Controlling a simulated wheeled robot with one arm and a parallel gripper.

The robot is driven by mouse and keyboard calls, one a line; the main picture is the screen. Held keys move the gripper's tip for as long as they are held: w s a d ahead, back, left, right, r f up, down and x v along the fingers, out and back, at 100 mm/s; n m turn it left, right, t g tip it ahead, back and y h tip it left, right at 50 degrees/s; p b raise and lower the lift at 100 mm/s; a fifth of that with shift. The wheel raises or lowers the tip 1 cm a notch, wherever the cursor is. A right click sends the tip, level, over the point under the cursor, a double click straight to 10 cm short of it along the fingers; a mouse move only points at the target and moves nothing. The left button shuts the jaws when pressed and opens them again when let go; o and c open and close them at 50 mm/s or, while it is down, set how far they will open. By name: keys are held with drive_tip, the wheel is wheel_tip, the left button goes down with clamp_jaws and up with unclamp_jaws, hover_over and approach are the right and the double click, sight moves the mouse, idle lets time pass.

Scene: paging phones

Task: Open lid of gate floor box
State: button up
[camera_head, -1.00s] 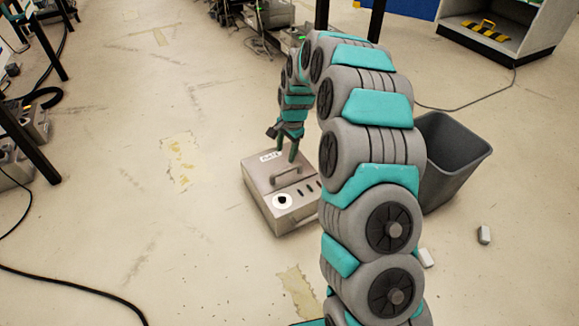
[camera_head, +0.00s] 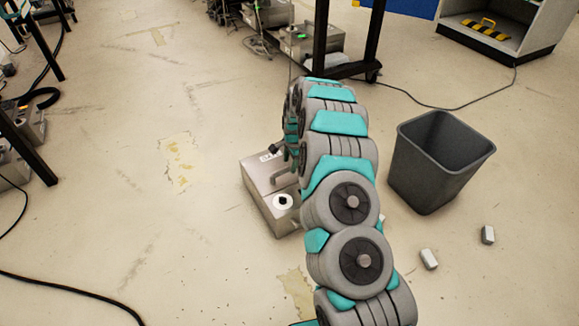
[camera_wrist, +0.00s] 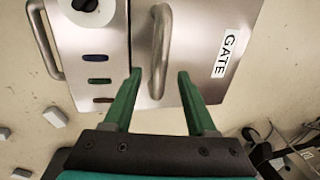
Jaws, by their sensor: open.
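The gate floor box (camera_head: 262,190) is a metal box on the floor, left of my arm in the head view. In the wrist view its lid (camera_wrist: 200,30) carries a white "GATE" label (camera_wrist: 227,52) and a curved metal handle (camera_wrist: 160,45). The lid lies flat and closed. My gripper (camera_wrist: 158,75) is open, with one green finger on each side of the handle's near end. I cannot tell whether a finger touches it. In the head view my arm hides the gripper and the box's right part.
A dark grey bin (camera_head: 436,165) stands right of my arm. Two small pale blocks (camera_head: 429,259) (camera_head: 488,234) lie on the floor. Beside the lid is a fixed panel with a round dial (camera_wrist: 90,8) and coloured slots. The floor at left is mostly clear.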

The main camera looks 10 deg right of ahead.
wheel_tip(320, 180, down, 2)
drive_tip(key=shift+w+a+f, duration=0.1)
drive_tip(key=shift+w, duration=0.05)
clamp_jaws()
idle(0.5)
idle(0.9)
